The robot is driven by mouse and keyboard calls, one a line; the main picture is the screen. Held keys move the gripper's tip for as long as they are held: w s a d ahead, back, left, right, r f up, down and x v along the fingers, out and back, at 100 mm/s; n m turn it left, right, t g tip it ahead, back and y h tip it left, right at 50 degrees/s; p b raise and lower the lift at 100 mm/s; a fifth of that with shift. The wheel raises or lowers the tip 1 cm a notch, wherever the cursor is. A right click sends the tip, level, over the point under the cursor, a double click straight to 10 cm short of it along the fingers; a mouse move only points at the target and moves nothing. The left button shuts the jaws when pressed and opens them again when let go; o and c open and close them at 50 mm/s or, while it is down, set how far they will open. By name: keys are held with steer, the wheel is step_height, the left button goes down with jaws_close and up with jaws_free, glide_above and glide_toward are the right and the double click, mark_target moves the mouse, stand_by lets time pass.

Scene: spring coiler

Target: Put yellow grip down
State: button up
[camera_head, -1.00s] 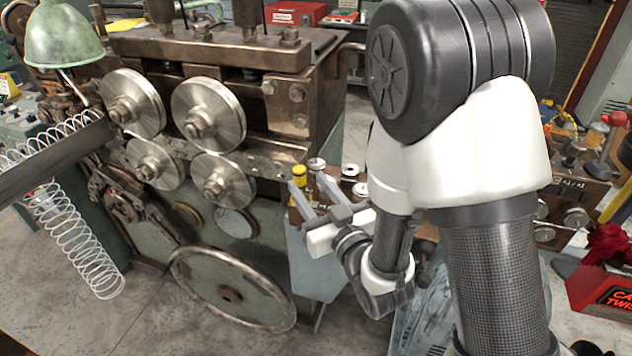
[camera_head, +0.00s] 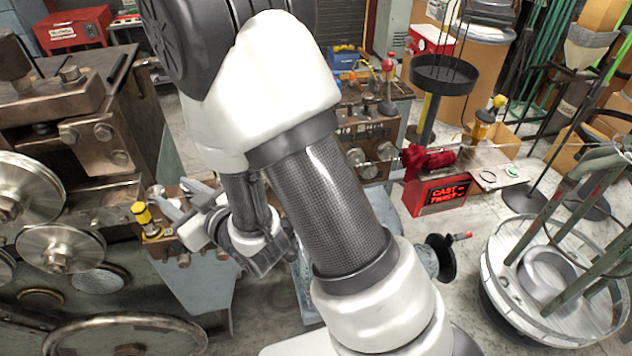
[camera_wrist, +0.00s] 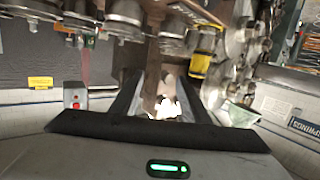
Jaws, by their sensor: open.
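A yellow-topped grip (camera_head: 142,212) stands at the left end of the small control panel beside the big coiling machine. It appears upright, though its lower end is hard to make out. My gripper (camera_head: 172,196) is open, with its two fingers apart, just to the right of the yellow grip. In the wrist view the open fingers (camera_wrist: 160,85) point ahead with a dark bar and a bright blurred patch between them. The yellow grip (camera_wrist: 200,65) shows there beyond and outside the right finger. I cannot tell whether a finger touches it.
The coiling machine's steel rollers (camera_head: 60,248) and handwheel (camera_head: 125,338) lie to the left. A red sign box (camera_head: 437,194) and a round wire reel stand (camera_head: 555,285) are at the right. Another yellow-topped tool (camera_head: 484,120) stands at the back right.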

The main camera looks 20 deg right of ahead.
steer(key=d+r+m+g+h, duration=0.1)
steer(key=d+r+m+h, duration=0.15)
steer(key=d+r, duration=0.35)
steer(key=d+r+m+g+h, duration=0.1)
steer(key=d+r+h, duration=0.25)
steer(key=d, duration=0.55)
steer(key=s+d+r+m+g+h, duration=0.1)
steer(key=s+d+g, duration=0.1)
steer(key=s, duration=0.5)
steer(key=s+d+r+m+g, duration=0.1)
steer(key=s+d+r, duration=0.1)
steer(key=s+d, duration=0.2)
steer(key=s+d+r+m+g+h, duration=0.1)
steer(key=s+d+r+g, duration=0.1)
steer(key=s, duration=0.8)
steer(key=shift+d+g+h, duration=0.3)
steer(key=shift+d, duration=0.2)
